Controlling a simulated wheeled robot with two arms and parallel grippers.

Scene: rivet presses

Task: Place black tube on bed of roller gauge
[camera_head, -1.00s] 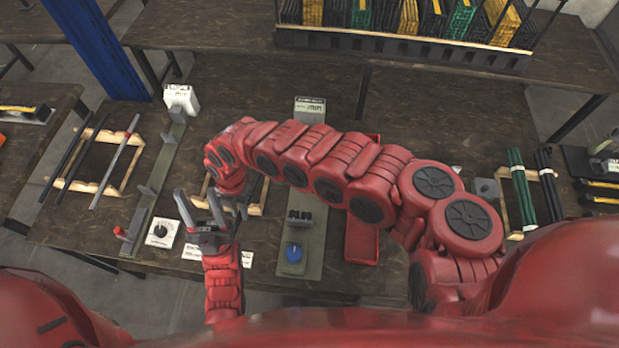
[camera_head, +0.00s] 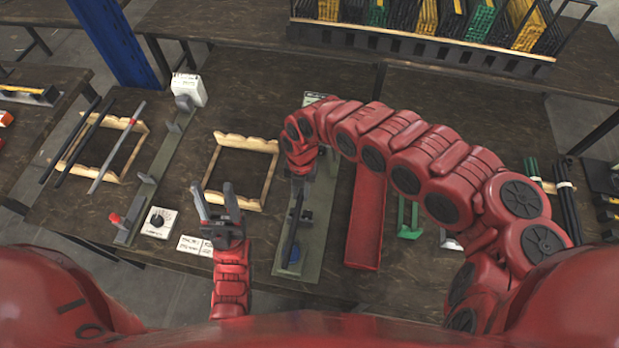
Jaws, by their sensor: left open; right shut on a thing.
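My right gripper (camera_head: 300,184) is shut on a dark, slim black tube (camera_head: 290,238), which points down toward the front of the picture. The tube is over the middle grey-green gauge bed (camera_head: 322,225); I cannot tell whether it touches it. My arm hides much of this gauge and most of its white display (camera_head: 311,98). My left gripper (camera_head: 217,194) is open and empty, left of this gauge. Another long gauge (camera_head: 164,155), with a white display head (camera_head: 188,90) and red knob (camera_head: 115,218), stands to the left.
A wooden rack (camera_head: 272,176) stands empty between the gauges. A left rack (camera_head: 143,127) holds black and grey tubes. A red tray (camera_head: 366,222) lies right of the middle gauge, a green stand (camera_head: 410,221) beyond it. A dial box (camera_head: 158,222) sits at the front.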

